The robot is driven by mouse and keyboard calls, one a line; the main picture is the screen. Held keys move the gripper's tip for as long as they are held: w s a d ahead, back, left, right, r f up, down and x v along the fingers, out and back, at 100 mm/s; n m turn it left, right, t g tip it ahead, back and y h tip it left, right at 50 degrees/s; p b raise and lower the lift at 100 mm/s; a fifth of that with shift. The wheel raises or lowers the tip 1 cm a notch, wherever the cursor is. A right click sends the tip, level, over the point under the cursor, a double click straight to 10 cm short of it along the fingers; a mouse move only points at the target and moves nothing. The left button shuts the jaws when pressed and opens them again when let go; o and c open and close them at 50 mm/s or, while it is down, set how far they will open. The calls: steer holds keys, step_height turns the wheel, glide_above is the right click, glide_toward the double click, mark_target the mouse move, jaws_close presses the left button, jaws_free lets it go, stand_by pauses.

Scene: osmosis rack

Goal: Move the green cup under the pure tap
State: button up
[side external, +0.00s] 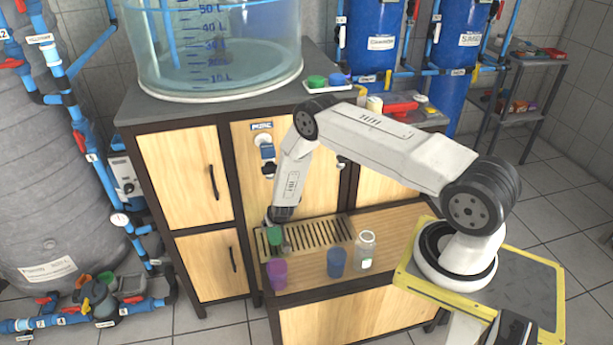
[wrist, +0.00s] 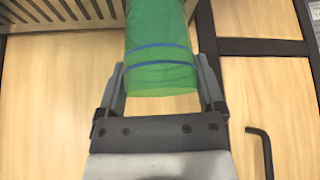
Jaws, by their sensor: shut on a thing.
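The translucent green cup (side external: 275,236) is at the left end of the slatted drip grate (side external: 318,236) in the side view. In the wrist view the green cup (wrist: 160,55), with two blue bands, sits between the two fingers of my gripper (wrist: 161,88). I cannot tell whether the cup touches the grate. A tap with a blue body (side external: 267,152) is on the cabinet front above the grate, under a small label; my arm partly covers this area, and the label is too small to read surely.
A purple cup (side external: 277,273), a blue cup (side external: 337,262) and a clear jar (side external: 365,249) stand along the front of the wooden shelf. A large clear tank (side external: 215,50) stands on the cabinet. The grate's middle and right look clear.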

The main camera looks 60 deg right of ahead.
steer(key=shift+f, duration=1.4)
steer(key=shift+f, duration=0.1)
steer(key=o, duration=1.1)
steer(key=shift+o, duration=0.2)
steer(key=shift+s+r, duration=0.1)
steer(key=shift+r, duration=0.1)
steer(key=shift+v, duration=0.8)
steer(key=v, duration=1)
steer(key=shift+a+r, duration=0.1)
